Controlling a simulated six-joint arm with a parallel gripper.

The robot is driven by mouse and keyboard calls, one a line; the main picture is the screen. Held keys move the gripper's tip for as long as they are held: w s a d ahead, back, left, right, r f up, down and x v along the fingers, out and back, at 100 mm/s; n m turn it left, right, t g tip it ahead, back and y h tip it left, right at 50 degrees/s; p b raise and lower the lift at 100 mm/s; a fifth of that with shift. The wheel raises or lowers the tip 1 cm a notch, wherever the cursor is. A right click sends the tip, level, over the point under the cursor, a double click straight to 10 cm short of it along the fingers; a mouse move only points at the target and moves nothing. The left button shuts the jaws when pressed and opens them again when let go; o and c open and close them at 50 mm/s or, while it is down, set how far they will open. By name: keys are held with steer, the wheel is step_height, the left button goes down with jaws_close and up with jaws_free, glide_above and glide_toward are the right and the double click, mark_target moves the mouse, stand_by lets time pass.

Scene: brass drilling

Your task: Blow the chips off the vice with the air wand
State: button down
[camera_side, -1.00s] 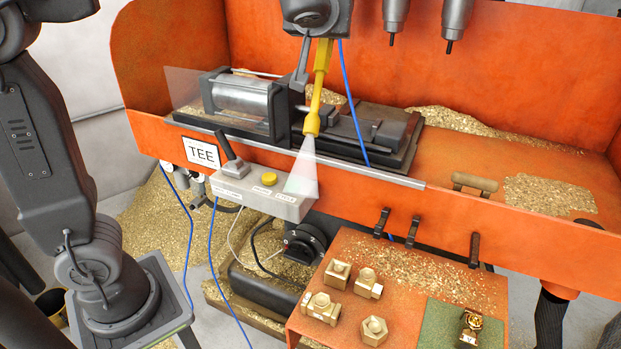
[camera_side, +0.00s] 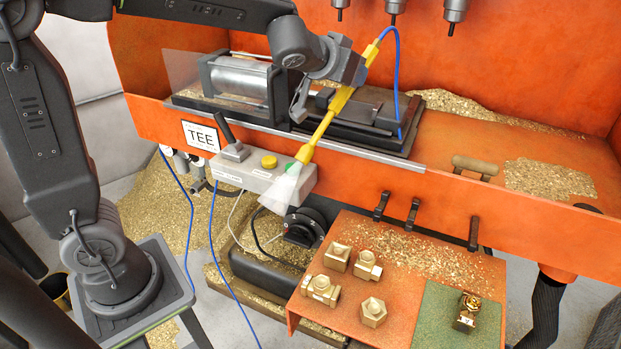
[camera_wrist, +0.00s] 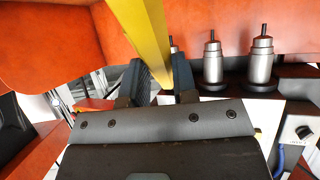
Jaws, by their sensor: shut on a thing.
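My gripper (camera_side: 350,72) is shut on the yellow air wand (camera_side: 322,125). It holds the wand tilted, with its nozzle pointing down and to the left. A pale spray cone (camera_side: 281,192) spreads from the nozzle in front of the control box. The dark vice (camera_side: 372,118) sits on the machine bed behind and partly hidden by the wand and gripper. Any chips on the vice are too small to tell. In the wrist view the wand (camera_wrist: 140,35) runs between my two fingers (camera_wrist: 162,85). A blue hose (camera_side: 397,70) trails from the wand's upper end.
The control box (camera_side: 262,172) with yellow and green buttons hangs at the orange front wall (camera_side: 440,185). Chip heaps (camera_side: 550,180) lie on the bed. Brass fittings (camera_side: 337,257) stand on the orange shelf (camera_side: 440,240), and one lies on a green mat (camera_side: 440,318). Drill spindles (camera_side: 455,10) hang above.

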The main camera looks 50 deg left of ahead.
mark_target(344, 108)
steer(key=f+h, duration=0.1)
steer(key=f, duration=0.1)
steer(key=d+f+m, duration=0.1)
steer(key=f, duration=0.1)
steer(key=f+m+h, duration=0.1)
steer(key=f, duration=0.2)
steer(key=shift+s+d+h, duration=0.15)
steer(key=shift+s+h, duration=0.05)
steer(key=shift+h, duration=0.1)
steer(key=s+d+f+m+h, duration=0.2)
steer(key=s+f+m+h, duration=0.15)
steer(key=f, duration=0.45)
steer(key=a+n+y, duration=0.6)
steer(key=n+y, duration=0.1)
steer(key=shift+s+a+f+y, duration=0.2)
steer(key=shift+a+y, duration=0.05)
steer(key=shift+a, duration=0.05)
steer(key=shift+w+a, duration=0.1)
steer(key=shift+a, duration=0.05)
steer(key=w+d+r+m+g+h, duration=0.25)
steer(key=w+d+m+h, duration=0.2)
steer(key=d, duration=0.65)
steer(key=w+d+r+m+g+h, duration=0.2)
steer(key=w+d+m+g+h, duration=0.25)
steer(key=d, duration=0.55)
steer(key=s+d+r+m+g+y, duration=0.1)
steer(key=s+d+r+m+g, duration=0.1)
steer(key=d+m, duration=0.5)
steer(key=shift+s+d+r+g, duration=0.15)
steer(key=shift+g, duration=0.35)
